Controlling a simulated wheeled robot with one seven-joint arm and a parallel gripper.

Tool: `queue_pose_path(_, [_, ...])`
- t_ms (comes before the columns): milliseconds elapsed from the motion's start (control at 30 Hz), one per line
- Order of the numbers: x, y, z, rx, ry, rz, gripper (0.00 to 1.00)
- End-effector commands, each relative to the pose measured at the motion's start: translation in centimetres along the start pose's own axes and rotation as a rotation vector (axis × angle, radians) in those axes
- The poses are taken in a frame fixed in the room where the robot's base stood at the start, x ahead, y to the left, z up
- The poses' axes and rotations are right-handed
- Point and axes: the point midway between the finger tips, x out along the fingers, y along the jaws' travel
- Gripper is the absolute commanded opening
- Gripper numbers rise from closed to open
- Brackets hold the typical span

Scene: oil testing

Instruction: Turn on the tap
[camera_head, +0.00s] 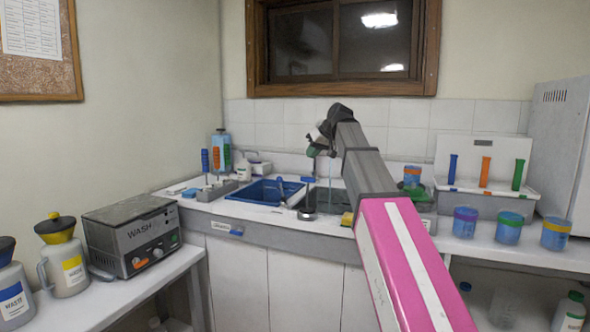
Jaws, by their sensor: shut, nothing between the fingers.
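My arm reaches from the lower right to the sink counter, and my gripper (314,149) is at its far end, small and dark, above the back of the sinks. It is shut and empty. A slim grey tap (282,188) stands by the blue sink basin (262,193), to the lower left of my gripper and apart from it. A thin upright with a blue top (308,180) stands just below my gripper; I cannot tell whether they touch. A thin bluish vertical line (330,177) shows beside the arm; I cannot tell if it is water. My arm hides part of the dark right basin (329,197).
Blue jars (465,222) and a tube rack (487,178) stand right.

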Motion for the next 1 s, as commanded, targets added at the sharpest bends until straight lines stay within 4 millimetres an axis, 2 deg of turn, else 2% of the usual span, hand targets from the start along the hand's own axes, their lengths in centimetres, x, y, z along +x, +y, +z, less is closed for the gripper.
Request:
queue_pose_path(33, [-0.1, 0.4, -0.7, 0.016, -0.027, -0.028, 0.0])
queue_pose_path(100, [-0.2, 0.5, -0.8, 0.032, -0.06, -0.062, 0.0])
queue_pose_path(633, [0.1, 0.3, -0.6, 0.047, -0.093, -0.096, 0.0])
queue_pose_path(767, [1.5, 0.2, -0.4, 0.046, -0.095, -0.096, 0.0])
queue_pose_path(1000, [5.8, -0.2, 0.0, 0.046, -0.095, -0.096, 0.0])
